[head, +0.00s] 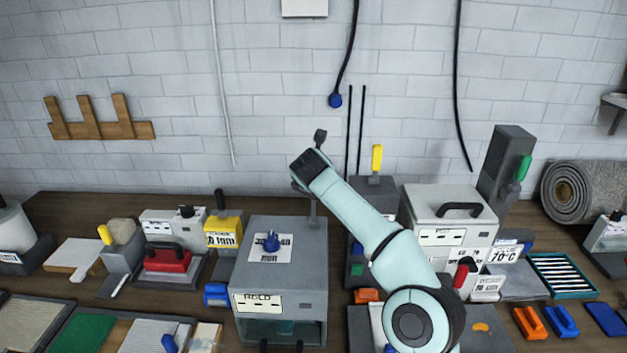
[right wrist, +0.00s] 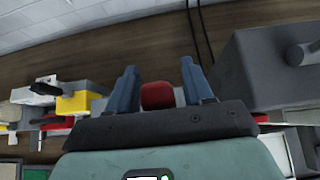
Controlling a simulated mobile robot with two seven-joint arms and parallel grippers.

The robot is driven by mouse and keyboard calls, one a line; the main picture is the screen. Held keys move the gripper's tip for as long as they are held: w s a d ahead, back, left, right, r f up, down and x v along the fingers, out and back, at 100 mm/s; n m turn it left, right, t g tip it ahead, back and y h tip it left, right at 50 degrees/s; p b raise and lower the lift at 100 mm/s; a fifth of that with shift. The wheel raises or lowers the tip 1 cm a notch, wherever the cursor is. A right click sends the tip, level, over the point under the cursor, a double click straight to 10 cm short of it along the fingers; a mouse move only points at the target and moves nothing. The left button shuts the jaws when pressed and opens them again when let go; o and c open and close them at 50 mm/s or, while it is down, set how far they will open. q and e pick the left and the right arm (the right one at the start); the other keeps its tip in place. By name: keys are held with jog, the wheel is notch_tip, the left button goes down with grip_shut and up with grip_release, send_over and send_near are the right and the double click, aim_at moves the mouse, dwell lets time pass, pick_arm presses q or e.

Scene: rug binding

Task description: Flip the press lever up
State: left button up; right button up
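My right arm reaches up from the lower right in the head view. Its dark gripper (head: 308,166) is above the back of a grey box press (head: 258,290). In the right wrist view two blue fingers stand apart, and the gripper (right wrist: 160,84) is open. A red block-like piece (right wrist: 157,95) shows between the fingers, with gaps on both sides; I cannot tell its depth. A dark-knobbed piece (head: 320,137) shows just above the gripper. I cannot tell which part is the press lever. A green-handled grey column (head: 503,165) stands at the right. My left gripper is not in view.
A grey machine with a yellow handle (head: 377,157) and a white box with a black handle (head: 423,207) stand right of the gripper. A rolled rug (head: 583,194) is far right. The wall is behind.

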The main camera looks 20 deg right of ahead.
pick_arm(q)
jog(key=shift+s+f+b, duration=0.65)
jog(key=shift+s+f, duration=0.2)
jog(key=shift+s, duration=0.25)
pick_arm(e)
jog(key=v, duration=1.3)
jog(key=shift+r, duration=0.2)
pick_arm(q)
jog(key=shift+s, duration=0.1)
pick_arm(e)
jog(key=shift+s, duration=0.1)
